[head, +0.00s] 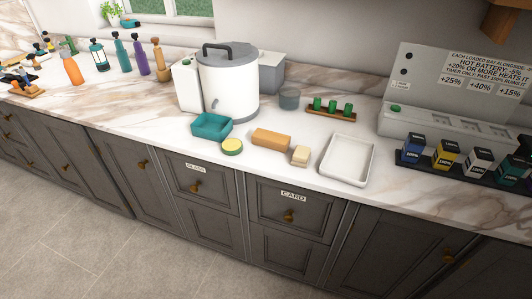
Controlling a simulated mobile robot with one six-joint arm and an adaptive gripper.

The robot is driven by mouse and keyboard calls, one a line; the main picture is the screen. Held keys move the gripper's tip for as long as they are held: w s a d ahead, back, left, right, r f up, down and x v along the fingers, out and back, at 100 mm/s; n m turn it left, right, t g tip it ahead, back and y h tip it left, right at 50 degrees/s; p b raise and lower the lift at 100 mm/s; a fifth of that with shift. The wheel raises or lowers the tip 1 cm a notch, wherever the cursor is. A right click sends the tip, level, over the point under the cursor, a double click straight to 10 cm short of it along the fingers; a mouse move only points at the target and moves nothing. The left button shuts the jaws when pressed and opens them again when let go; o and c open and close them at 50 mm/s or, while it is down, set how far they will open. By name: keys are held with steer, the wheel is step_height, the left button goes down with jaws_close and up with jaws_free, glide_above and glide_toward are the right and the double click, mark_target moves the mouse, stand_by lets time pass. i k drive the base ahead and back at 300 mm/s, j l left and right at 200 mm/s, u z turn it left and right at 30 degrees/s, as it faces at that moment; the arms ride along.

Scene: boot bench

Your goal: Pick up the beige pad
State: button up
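A small beige pad (300,156) lies on the marble counter (262,181), near its front edge. It is just right of a longer tan-orange block (271,140), with a small gap or touch that I cannot tell. Its top and front side show, and nothing covers it. My gripper is not in view.
A white tray (347,178) stands right of the pad. A round yellow-green sponge (232,147) and a teal tray (211,125) are to the left. Behind are a large white pot (228,90) and a rack (331,114) with green pieces. Several batteries (445,154) stand at right.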

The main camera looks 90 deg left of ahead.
mark_target(301, 156)
steer(key=u, duration=2.9)
